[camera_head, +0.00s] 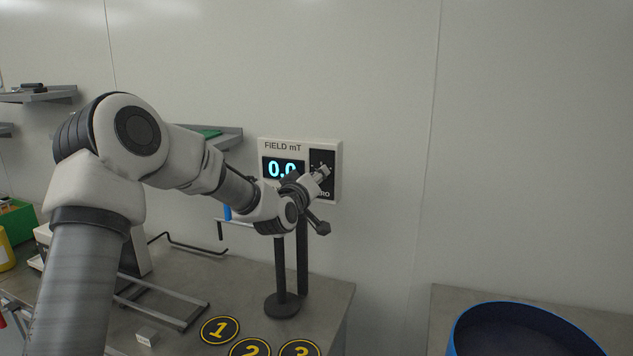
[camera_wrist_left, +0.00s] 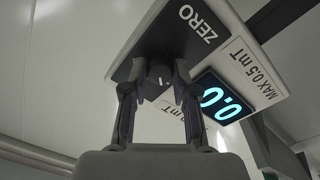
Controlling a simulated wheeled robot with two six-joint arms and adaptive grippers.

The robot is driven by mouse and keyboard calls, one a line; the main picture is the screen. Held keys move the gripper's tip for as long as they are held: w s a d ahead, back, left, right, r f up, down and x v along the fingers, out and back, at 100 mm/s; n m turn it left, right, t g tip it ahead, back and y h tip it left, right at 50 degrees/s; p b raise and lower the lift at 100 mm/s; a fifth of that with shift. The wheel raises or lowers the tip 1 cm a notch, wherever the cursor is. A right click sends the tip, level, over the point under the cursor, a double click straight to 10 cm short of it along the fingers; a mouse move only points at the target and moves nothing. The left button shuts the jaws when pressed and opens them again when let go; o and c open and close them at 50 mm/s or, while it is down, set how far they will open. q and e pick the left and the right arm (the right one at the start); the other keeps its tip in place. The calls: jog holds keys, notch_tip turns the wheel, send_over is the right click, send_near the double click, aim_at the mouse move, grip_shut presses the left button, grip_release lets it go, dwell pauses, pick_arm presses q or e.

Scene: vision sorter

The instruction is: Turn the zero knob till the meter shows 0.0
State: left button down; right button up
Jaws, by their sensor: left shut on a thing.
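The wrist view also shows the display (camera_wrist_left: 217,101), tilted, reading 0.0, beside a MAX 0.5 mT label. The zero knob (camera_wrist_left: 158,75) is dark with a pale mark and sits on a black panel labelled ZERO. My left gripper (camera_head: 322,175) is at the panel in the head view. In the wrist view its fingers (camera_wrist_left: 158,84) are shut on the knob, one on each side. My right gripper is not in view.
A black stand (camera_head: 282,304) rises from the bench below the meter. Round discs numbered 1 (camera_head: 220,330), 2 and 3 lie at the bench front. A wire rack (camera_head: 165,305) lies left of them. A blue round bin (camera_head: 520,306) stands at the right.

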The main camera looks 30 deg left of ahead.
pick_arm(q)
jog(key=shift+r, duration=0.2)
jog(key=c, duration=0.9)
grip_release()
jog(key=shift+f, duration=0.1)
jog(key=v, duration=1.1)
jog(key=shift+s, duration=0.4)
